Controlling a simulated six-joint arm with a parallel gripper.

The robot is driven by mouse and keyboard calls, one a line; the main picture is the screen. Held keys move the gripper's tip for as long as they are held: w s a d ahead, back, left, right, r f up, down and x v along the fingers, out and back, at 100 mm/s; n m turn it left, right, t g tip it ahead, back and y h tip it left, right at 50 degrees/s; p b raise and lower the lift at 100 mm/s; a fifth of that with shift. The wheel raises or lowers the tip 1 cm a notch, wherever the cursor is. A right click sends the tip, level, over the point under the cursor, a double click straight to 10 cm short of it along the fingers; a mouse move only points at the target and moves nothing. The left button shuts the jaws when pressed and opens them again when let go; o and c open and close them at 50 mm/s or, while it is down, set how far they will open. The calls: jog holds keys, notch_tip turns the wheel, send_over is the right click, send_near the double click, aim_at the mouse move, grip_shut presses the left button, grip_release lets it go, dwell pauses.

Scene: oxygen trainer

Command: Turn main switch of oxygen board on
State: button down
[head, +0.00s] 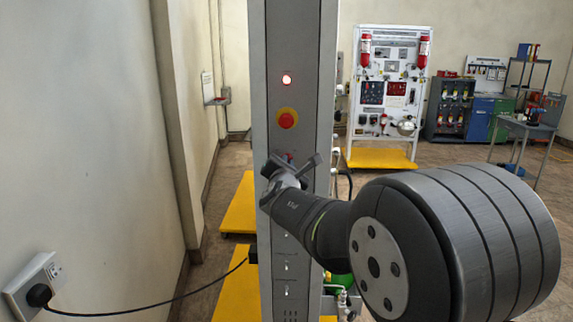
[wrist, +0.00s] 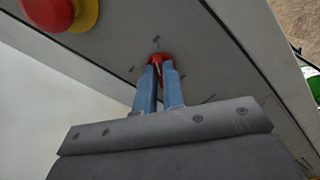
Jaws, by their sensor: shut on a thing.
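The oxygen board (head: 297,52) is a tall, narrow grey panel in the middle of the head view. Its main switch is a small red rotary knob (wrist: 160,59), seen in the wrist view between my fingertips and partly covered by them. My gripper (wrist: 159,68) is shut on this knob, with one blue-grey finger on each side. In the head view my gripper (head: 284,160) reaches the panel front below the emergency stop and hides most of the knob.
A red emergency stop button on a yellow base (head: 287,118) sits just above my gripper; it also shows close by in the wrist view (wrist: 50,12). A wall socket (head: 37,287) with a black cable is at lower left. Another trainer board (head: 388,80) stands behind.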

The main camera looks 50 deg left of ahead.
jog(key=shift+m, duration=0.9)
jog(key=c, duration=1.5)
grip_release()
jog(key=v, duration=1.7)
jog(key=shift+s+d+r, duration=0.1)
jog(key=shift+d, duration=0.1)
jog(key=x, duration=1.7)
jog(key=shift+a, duration=0.2)
